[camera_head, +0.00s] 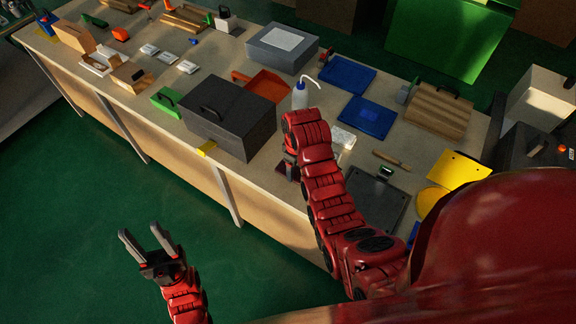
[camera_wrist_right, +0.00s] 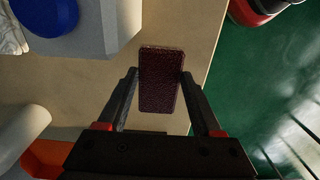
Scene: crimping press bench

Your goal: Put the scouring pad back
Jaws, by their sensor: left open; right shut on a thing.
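The scouring pad (camera_wrist_right: 161,80) is a dark maroon rectangular block. In the right wrist view it sits between the two fingers of my right gripper (camera_wrist_right: 158,76), which is shut on it. In the head view the pad (camera_head: 282,168) shows only partly, beside my right gripper (camera_head: 290,165), near the bench's front edge and right of the dark grey case. I cannot tell whether it touches the bench top. My left gripper (camera_head: 145,240) is open and empty, over the green floor in front of the bench.
The dark grey case (camera_head: 228,117) stands left of the right gripper. A white wash bottle (camera_head: 300,95), an orange dustpan-like tray (camera_head: 266,86) and blue mats (camera_head: 367,116) lie behind. A dark plate (camera_head: 372,194) lies to the right.

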